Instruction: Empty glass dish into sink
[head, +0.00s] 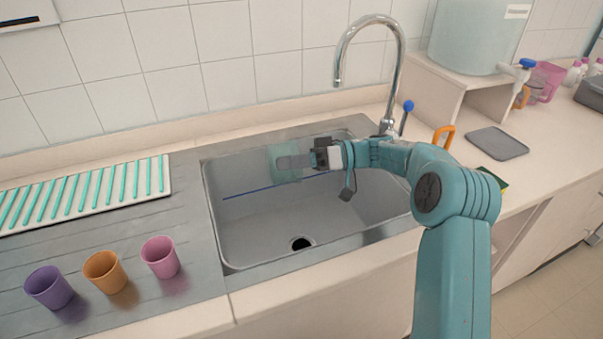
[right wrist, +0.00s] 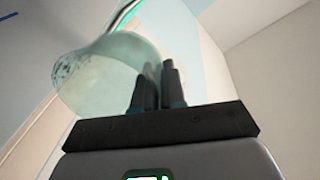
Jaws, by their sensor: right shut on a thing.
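The glass dish (head: 284,160) is a pale green, see-through vessel over the back part of the sink in the head view. My right gripper (head: 312,160) reaches in from the right and is shut on the dish's right side. In the right wrist view the dish (right wrist: 105,75) fills the upper left, and the dark fingers (right wrist: 153,85) of the right gripper are close together at its edge. The dish appears tilted; I cannot tell whether liquid is in it. The grey sink (head: 270,225) lies below, with a dark round drain. My left gripper is not in view.
The curved metal faucet (head: 398,70) stands behind the sink, close to my right arm. Purple (head: 50,287), orange (head: 105,272) and pink (head: 160,257) cups stand left of the sink. A striped rack (head: 85,195) lies behind them. A water tank (head: 470,35) stands at the back right.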

